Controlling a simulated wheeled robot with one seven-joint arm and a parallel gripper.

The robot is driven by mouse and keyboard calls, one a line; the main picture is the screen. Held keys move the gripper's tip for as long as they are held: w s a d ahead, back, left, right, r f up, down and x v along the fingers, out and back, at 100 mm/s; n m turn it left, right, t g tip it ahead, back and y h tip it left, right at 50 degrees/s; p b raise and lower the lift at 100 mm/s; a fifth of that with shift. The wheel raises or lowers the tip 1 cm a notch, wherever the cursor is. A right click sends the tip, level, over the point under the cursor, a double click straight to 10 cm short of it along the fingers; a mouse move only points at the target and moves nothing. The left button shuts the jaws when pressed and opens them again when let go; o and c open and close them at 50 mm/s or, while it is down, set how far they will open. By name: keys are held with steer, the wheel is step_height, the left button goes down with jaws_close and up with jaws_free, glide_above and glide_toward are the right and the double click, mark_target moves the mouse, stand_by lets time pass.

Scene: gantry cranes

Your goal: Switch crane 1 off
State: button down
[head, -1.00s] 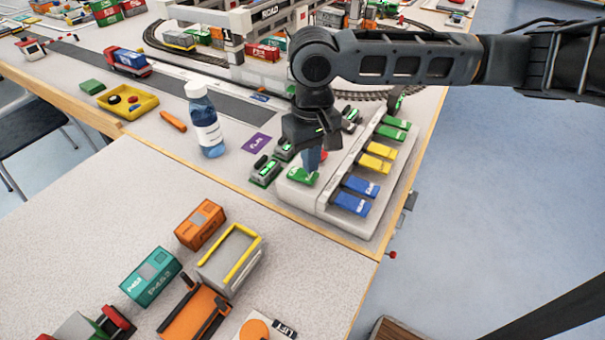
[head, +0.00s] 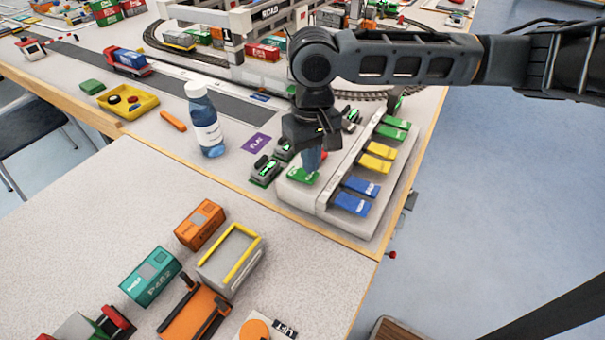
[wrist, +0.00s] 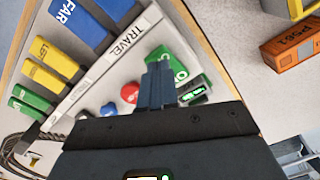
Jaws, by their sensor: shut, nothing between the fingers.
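The pale control panel (head: 325,195) stands at the table corner. A green key (head: 300,177) sits at its near left end; in the wrist view this green key (wrist: 174,60) carries white lettering, partly hidden. A red button (wrist: 130,92) lies beside it, with a blue button (wrist: 108,110) further along; the red button (head: 324,154) shows only slightly in the head view. My gripper (head: 311,168) is shut and empty, pointing down over the panel's left part. Its fingertips (wrist: 158,68) overlap the green key's edge in the wrist view; I cannot tell whether they touch it.
Blue, yellow and green levers (head: 376,165) line the panel's right part, under a strip reading TRAVEL (wrist: 128,40). Small lit devices (head: 265,170) stand left of the panel. A blue bottle (head: 205,125) stands further left. Orange (head: 200,224) and teal (head: 151,277) containers lie on the near table.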

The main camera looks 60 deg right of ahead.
steer(key=shift+f+b, duration=0.5)
steer(key=shift+f, duration=0.55)
stand_by(0.4)
steer(key=shift+r, duration=0.15)
step_height(320, 180, up, 7)
steer(key=p, duration=0.7)
stand_by(0.6)
